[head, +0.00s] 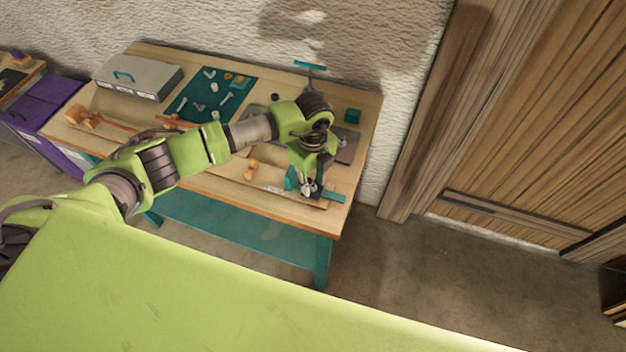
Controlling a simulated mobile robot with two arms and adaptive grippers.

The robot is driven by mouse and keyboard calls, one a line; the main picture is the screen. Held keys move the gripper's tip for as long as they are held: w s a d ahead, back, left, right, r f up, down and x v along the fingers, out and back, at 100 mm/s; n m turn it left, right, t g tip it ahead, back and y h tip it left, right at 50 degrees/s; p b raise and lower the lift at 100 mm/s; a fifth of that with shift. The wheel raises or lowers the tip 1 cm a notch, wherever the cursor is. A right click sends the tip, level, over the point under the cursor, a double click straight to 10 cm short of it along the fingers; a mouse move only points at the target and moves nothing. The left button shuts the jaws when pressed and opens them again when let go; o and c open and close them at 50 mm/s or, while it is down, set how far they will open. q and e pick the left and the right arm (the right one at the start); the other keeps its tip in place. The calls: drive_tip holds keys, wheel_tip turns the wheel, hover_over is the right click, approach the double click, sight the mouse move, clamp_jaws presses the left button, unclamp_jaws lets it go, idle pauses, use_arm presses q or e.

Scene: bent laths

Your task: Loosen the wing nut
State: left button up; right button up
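My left gripper (312,188) points down over the front right part of the workbench (220,187). It is at a small teal fixture (334,197) near the bench's front edge. The fingertips are small and dark here, and I cannot tell whether they are open or shut. I cannot make out a wing nut; the gripper covers part of the fixture. A pale lath (262,188) lies along the front of the bench towards the fixture. My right gripper is not in view.
A teal mat (212,104) with several small tools lies at the back. A grey case (138,77) stands at the back left. Orange wooden pieces (88,117) lie on the left. A small teal block (352,116) sits at the back right. A wooden door (545,130) is to the right.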

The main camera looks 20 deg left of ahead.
sight(313, 186)
use_arm(q)
clamp_jaws()
idle(0.9)
drive_tip(key=shift+o, duration=1.9)
unclamp_jaws()
drive_tip(key=shift+r, duration=0.1)
wheel_tip(313, 186, up, 12)
